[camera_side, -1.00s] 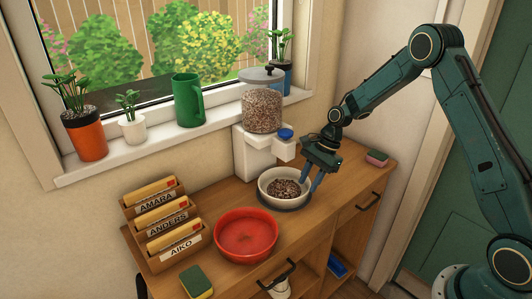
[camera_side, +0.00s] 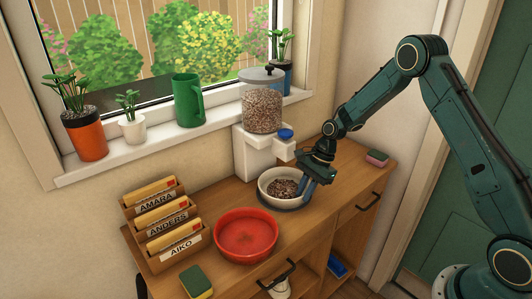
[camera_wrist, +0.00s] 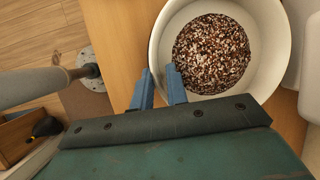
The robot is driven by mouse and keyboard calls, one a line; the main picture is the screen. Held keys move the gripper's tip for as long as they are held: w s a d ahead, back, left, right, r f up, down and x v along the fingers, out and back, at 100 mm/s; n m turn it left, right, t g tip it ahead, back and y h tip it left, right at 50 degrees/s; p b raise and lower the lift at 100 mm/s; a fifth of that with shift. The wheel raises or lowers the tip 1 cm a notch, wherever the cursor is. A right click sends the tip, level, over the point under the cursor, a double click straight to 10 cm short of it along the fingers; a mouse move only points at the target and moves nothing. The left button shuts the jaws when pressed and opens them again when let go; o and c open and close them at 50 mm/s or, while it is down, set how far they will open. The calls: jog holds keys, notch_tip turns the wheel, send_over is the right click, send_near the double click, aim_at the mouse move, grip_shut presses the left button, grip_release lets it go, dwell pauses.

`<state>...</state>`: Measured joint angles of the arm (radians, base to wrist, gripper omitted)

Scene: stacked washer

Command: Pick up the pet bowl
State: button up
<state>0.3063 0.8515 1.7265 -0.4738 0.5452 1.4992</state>
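A white bowl (camera_side: 266,192) with brown kibble in it stands on a dark round base on the wooden cabinet, in front of the food dispenser. In the wrist view the bowl (camera_wrist: 270,85) fills the upper right, with the kibble inside. My gripper (camera_side: 309,188) is low at the bowl's right side in the side view. In the wrist view my gripper (camera_wrist: 159,70) has its two blue fingers apart, one outside the bowl's wall and one over its inside. The wall lies between them. Whether the fingers touch it cannot be told.
A red bowl (camera_side: 246,236) stands to the left of the white one. The dispenser (camera_side: 262,107) rises close behind. A letter rack (camera_side: 170,232), sponges (camera_side: 377,158) (camera_side: 196,281) and a window sill with plants surround it. Bare wood lies to the right.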

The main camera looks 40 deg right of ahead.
grip_shut()
jog(key=shift+r, duration=0.15)
jog(key=shift+s+r, duration=0.15)
jog(key=shift+r, duration=0.55)
notch_tip(320, 180, up, 6)
jog(key=s, duration=1.9)
jog(key=shift+s+f, duration=0.3)
jog(key=shift+f, duration=0.05)
jog(key=shift+w, duration=0.1)
